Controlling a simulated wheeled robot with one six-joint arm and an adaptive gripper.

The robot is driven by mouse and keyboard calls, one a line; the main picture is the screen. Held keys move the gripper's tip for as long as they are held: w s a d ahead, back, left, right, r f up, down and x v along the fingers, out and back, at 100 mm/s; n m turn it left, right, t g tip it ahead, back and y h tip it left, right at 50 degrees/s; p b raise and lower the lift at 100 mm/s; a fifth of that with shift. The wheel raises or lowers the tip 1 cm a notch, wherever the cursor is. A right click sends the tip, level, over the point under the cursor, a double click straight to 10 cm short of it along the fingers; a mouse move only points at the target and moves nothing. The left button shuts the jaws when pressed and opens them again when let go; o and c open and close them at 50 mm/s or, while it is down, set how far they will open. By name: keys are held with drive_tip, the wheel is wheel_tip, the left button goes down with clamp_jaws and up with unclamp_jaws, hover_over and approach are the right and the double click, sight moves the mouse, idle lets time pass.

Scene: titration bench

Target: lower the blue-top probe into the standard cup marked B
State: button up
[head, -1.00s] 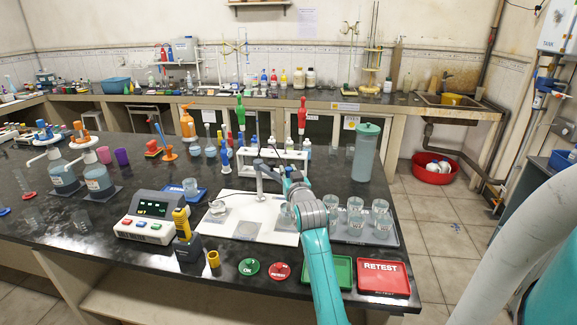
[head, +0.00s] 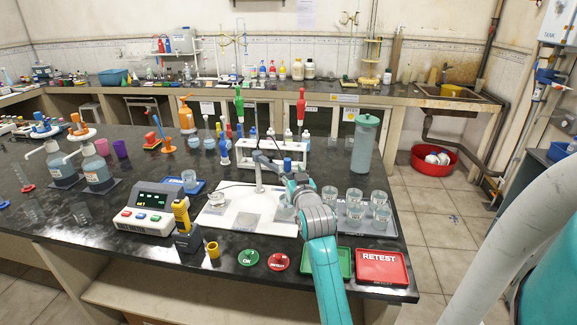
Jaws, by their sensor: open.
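A small blue cap (head: 287,164), which looks like the blue-top probe's, shows just above my wrist by the white plate; its lower part is hidden. My gripper (head: 284,184) is open near it, small and partly covered by my wrist, so I cannot tell whether it touches the probe. A clear glass cup (head: 284,208) shows beside my wrist on the white plate (head: 240,221). Several more glass cups (head: 354,197) stand on the grey tray (head: 392,229) at right. No letter B is readable on any cup.
A stand post (head: 259,178) rises from the white plate. Behind it is a white rack (head: 272,160) with bottles; a tall lidded container (head: 364,145) stands to its right. The meter (head: 147,208), yellow device (head: 182,222) and red RETEST tray (head: 382,267) sit nearer.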

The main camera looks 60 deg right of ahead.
drive_tip(key=v, duration=0.6)
drive_tip(key=shift+a, duration=0.1)
idle(0.4)
drive_tip(key=s+a+f+n+t+y, duration=0.1)
drive_tip(key=s+a+f+y, duration=0.15)
drive_tip(key=a+f, duration=0.5)
drive_tip(key=s+a+f+n+y, duration=0.25)
drive_tip(key=a+f, duration=0.25)
drive_tip(key=a, duration=0.5)
drive_tip(key=s+a+f+n+t+y, duration=0.1)
drive_tip(key=s+a+f, duration=0.2)
drive_tip(key=a+f, duration=0.45)
drive_tip(key=s+a+n+y, duration=0.2)
drive_tip(key=s+a+y, duration=0.1)
drive_tip(key=s+a, duration=0.5)
drive_tip(key=s+a+r+n+y, duration=0.1)
drive_tip(key=s+a+n+y, duration=0.1)
drive_tip(key=s+a, duration=0.7)
drive_tip(key=s+y, duration=0.1)
drive_tip(key=s, duration=0.5)
drive_tip(key=shift+r+y, duration=0.3)
